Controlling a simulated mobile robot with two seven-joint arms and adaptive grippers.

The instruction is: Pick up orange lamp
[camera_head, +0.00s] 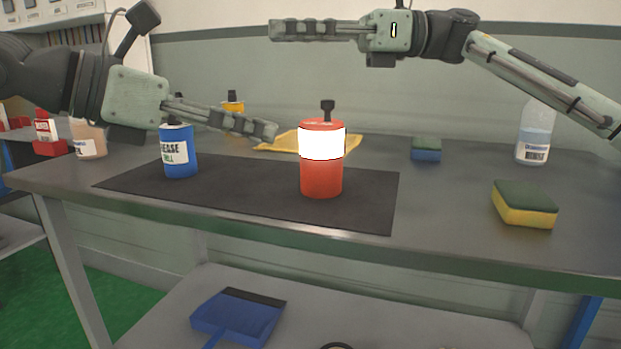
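The orange lamp (321,180) stands upright on the dark mat, with a glowing white band around its middle and a black knob on top. My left gripper (266,131) reaches in from the left, its fingertips pointing toward the lamp. In the picture they end a little left of it, with a visible gap. My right gripper (274,31) is raised above the table, pointing left, higher than the lamp. Both grippers show side-on with their fingers overlapping, so their opening cannot be judged. Nothing shows held in either.
The dark mat (250,205) lies on the grey table (440,225). A blue can (179,163) stands left of the lamp; a yellow cloth (282,143) lies behind. A yellow-green sponge (524,207), blue-green sponge (426,150) and clear bottle (534,137) are right. Table between lamp and sponges is clear.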

